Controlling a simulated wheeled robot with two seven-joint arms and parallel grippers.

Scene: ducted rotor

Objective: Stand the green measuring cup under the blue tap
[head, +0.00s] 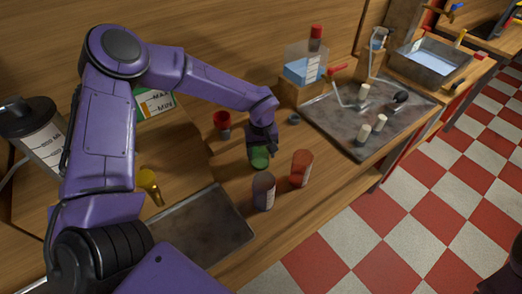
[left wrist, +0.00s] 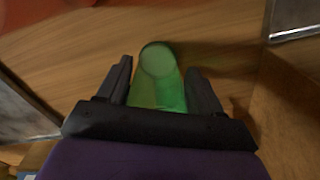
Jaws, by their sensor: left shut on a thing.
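The green measuring cup (head: 260,158) is at the counter's middle, below my left gripper (head: 261,144). In the left wrist view the translucent green cup (left wrist: 160,85) lies between the two fingers of my left gripper (left wrist: 158,78), which is shut on it. I cannot tell whether the cup touches the counter. A small blue-handled tap (head: 380,32) stands at the back right, beyond the grey drain board. Another blue handle (head: 457,7) shows further right; both are too small to make out well. My right gripper is not in view.
A red cup (head: 222,121), an orange-red cup (head: 302,166) and a dark purple cup (head: 263,190) stand near the green one. A clear tank (head: 304,66) with a red-handled tap (head: 338,69) and several pale pegs (head: 379,122) stand right. A water basin (head: 428,62) is beyond.

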